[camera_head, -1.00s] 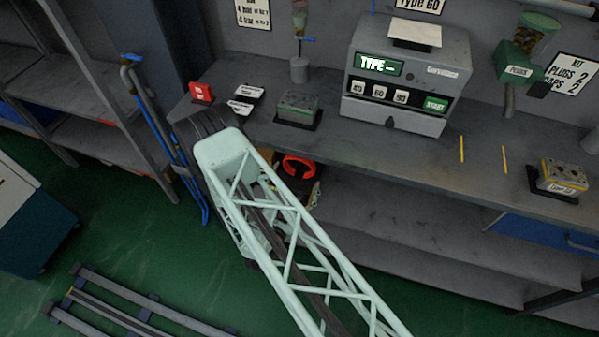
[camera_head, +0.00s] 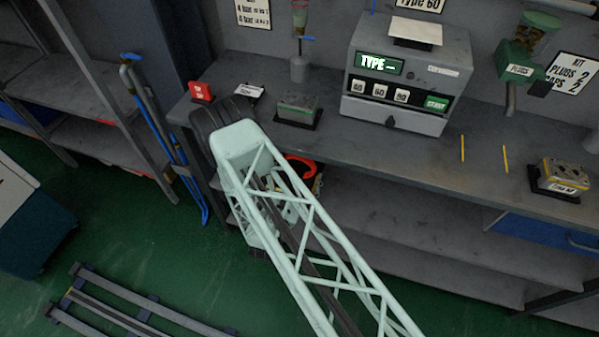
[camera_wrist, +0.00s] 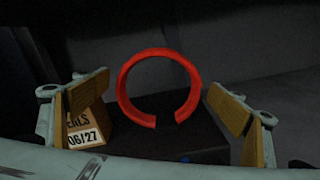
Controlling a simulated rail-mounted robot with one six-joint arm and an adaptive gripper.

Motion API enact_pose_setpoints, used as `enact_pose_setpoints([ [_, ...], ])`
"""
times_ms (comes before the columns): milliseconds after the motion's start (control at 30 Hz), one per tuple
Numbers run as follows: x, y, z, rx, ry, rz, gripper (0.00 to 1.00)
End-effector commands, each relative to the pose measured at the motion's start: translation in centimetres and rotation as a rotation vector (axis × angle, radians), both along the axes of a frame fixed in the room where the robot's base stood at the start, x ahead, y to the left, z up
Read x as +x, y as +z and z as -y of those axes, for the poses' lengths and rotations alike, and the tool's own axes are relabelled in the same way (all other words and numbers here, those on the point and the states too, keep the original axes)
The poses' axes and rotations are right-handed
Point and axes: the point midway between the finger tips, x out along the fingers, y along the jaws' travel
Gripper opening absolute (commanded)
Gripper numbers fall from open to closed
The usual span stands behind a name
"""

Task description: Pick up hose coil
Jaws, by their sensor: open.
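The hose coil (camera_wrist: 126,88) is a red ring with a gap at its lower right. In the wrist view it stands in the middle, ahead of my gripper (camera_wrist: 158,112) and between its two spread fingers. The fingers have yellow-brown pads and are open; they look apart from the coil. In the head view part of the red coil (camera_head: 304,160) shows on the shelf under the bench, partly hidden behind my arm.
A box labelled "06/27" (camera_wrist: 89,130) sits beside the left finger in the wrist view. The bench top (camera_head: 345,143) lies above the shelf and carries a grey type machine (camera_head: 408,75) and a valve block (camera_head: 298,108).

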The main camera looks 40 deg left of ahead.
Motion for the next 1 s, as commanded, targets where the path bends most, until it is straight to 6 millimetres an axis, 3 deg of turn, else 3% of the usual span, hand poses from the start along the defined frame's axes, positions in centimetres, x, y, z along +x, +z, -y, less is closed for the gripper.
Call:
enact_pose_setpoints([
  [267,1.7,0.0,-0.5,-0.001,0.0,0.0,0.88],
  [833,1.8,0.0,-0.6,-0.001,0.001,0.001,0.88],
  [1000,1.8,0.0,-0.6,-0.001,0.001,0.001,0.74],
])
